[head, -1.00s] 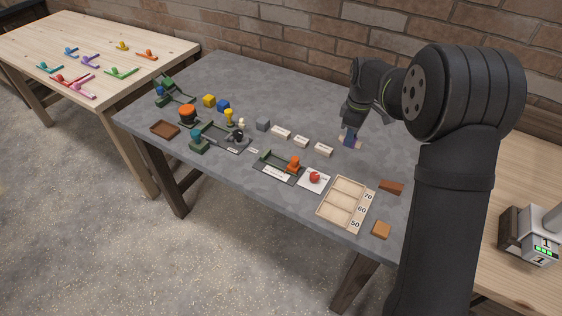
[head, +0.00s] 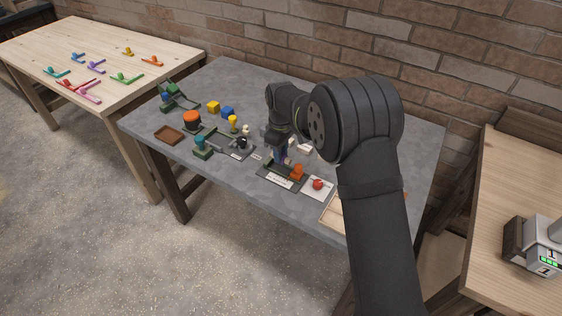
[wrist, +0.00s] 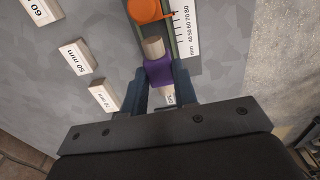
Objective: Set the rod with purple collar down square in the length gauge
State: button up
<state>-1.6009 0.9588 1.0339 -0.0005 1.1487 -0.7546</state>
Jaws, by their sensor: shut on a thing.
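My gripper (wrist: 160,85) is shut on the rod with the purple collar (wrist: 158,72), gripping it at the collar. The rod's pale wooden end (wrist: 153,47) points to the top of the wrist view, and its other end shows a label between the fingers. The length gauge, a dark green channel with a white mm scale (wrist: 186,30) and an orange knob (wrist: 146,9), lies just beyond the rod. In the head view my gripper (head: 281,158) is over the left part of the gauge (head: 270,179), beside its orange knob (head: 297,172). I cannot tell whether the rod touches the gauge.
Labelled pale blocks lie beside the gauge: one marked 50 mm (wrist: 75,57) and one marked 70 mm (wrist: 104,96). A white card with a red ball (head: 318,184) is right of the gauge. A wooden tray (head: 328,214) is partly hidden by my arm. Other fixtures stand to the left.

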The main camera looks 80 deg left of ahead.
jog(key=shift+f, duration=2)
jog(key=shift+f, duration=0.1)
jog(key=o, duration=0.9)
jog(key=shift+o, duration=0.2)
notch_tip(320, 180, up, 12)
jog(key=shift+r, duration=0.15)
jog(key=shift+f, duration=4.35)
jog(key=shift+f, duration=0.1)
